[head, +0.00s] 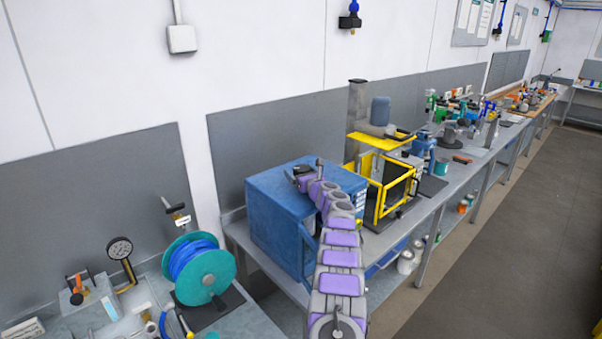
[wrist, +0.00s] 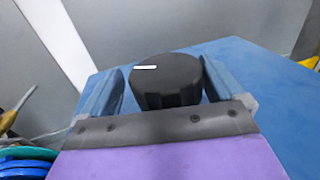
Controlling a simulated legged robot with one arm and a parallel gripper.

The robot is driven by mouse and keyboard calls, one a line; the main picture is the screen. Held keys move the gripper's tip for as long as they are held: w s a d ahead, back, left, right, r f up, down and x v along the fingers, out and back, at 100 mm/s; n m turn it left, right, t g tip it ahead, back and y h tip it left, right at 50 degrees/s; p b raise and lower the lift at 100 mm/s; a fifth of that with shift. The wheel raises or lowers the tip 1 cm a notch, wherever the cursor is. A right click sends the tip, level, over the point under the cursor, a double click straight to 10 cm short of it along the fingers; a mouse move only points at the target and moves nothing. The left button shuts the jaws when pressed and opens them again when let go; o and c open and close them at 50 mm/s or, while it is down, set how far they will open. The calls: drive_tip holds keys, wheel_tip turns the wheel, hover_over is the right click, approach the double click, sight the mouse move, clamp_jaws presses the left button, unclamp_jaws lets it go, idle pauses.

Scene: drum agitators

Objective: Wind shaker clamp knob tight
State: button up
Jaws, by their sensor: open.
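The black round clamp knob (wrist: 167,82) has a short white mark on its top edge and shows in the wrist view, in front of the blue casing. My gripper (wrist: 163,72) is open, with one finger on each side of the knob. I cannot tell whether either finger touches it. In the head view my gripper (head: 298,177) is over the top of the blue shaker box (head: 270,205). The box's top also fills the right of the wrist view (wrist: 275,115). In the head view I cannot clearly separate the knob from my gripper.
A yellow-framed machine (head: 385,190) stands close to the right of the blue box. A teal reel with blue hose (head: 203,285) is on the left bench. The floor aisle (head: 500,230) on the right is clear.

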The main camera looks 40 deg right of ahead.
drive_tip(key=shift+s+d, duration=0.15)
drive_tip(key=shift+d, duration=0.2)
drive_tip(key=shift+c, duration=0.3)
drive_tip(key=shift+d+f, duration=0.2)
drive_tip(key=shift+d, duration=0.15)
drive_tip(key=shift+c, duration=1.4)
drive_tip(key=shift+a, duration=0.3)
drive_tip(key=c, duration=0.4)
drive_tip(key=shift+c, duration=1)
drive_tip(key=shift+d, duration=0.1)
drive_tip(key=shift+m+h+b, duration=0.3)
drive_tip(key=shift+h+b, duration=0.2)
drive_tip(key=shift+b, duration=0.55)
